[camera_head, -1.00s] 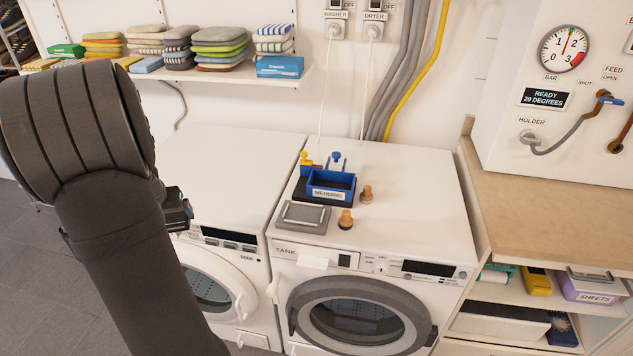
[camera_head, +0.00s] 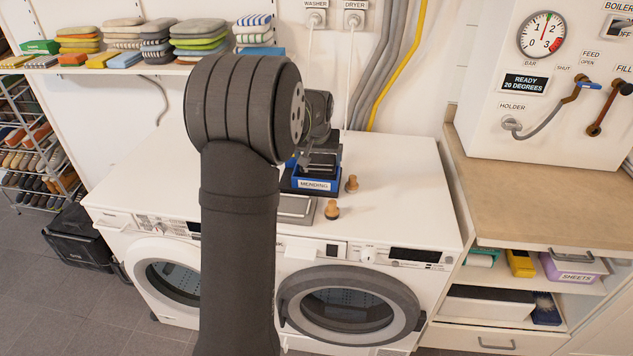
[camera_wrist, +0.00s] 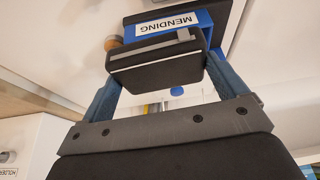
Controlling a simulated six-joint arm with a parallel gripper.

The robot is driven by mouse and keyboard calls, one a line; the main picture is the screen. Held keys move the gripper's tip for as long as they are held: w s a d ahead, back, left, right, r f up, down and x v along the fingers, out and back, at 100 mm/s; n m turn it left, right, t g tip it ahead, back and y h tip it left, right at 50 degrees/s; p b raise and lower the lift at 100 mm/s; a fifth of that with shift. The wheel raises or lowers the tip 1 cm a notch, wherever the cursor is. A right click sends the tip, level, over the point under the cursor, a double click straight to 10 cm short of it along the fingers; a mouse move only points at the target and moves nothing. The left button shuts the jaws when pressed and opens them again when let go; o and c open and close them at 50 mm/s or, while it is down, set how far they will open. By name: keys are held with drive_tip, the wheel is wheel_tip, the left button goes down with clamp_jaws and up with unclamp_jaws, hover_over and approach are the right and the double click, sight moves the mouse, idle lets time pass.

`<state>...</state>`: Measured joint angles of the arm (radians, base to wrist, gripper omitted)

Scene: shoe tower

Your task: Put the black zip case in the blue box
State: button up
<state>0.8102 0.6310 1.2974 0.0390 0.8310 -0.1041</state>
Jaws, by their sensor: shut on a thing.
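The black zip case (camera_wrist: 155,68), dark with a grey strip along its edge, is between the two fingers of my gripper (camera_wrist: 162,80) in the wrist view. My gripper is shut on it. The case also shows in the head view (camera_head: 321,163), at the opening of the blue box (camera_head: 301,184). The box carries a MENDING label and stands on the right-hand machine; its label side shows upside down in the wrist view (camera_wrist: 192,22). The case covers much of the box there. I cannot tell whether the case touches the box. My arm hides part of the scene.
A grey flat tin (camera_head: 296,208) lies in front of the box, partly behind my arm. Two wooden knobs (camera_head: 332,210) (camera_head: 352,184) stand to the box's right. The machine top (camera_head: 400,190) farther right is clear. Cables run up the wall behind.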

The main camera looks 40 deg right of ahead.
drive_tip(key=s+d, duration=0.5)
drive_tip(key=d, duration=0.1)
drive_tip(key=shift+m, duration=0.3)
drive_tip(key=w+f, duration=0.2)
drive_tip(key=w, duration=0.1)
drive_tip(key=w+a+f, duration=0.1)
drive_tip(key=w+f, duration=0.1)
drive_tip(key=w, duration=0.2)
drive_tip(key=w+a+f, duration=0.1)
drive_tip(key=w+f, duration=0.1)
drive_tip(key=w, duration=0.1)
drive_tip(key=shift+w+a, duration=0.25)
drive_tip(key=shift+w, duration=0.1)
drive_tip(key=shift+f, duration=2)
drive_tip(key=shift+f, duration=0.15)
drive_tip(key=o, duration=0.8)
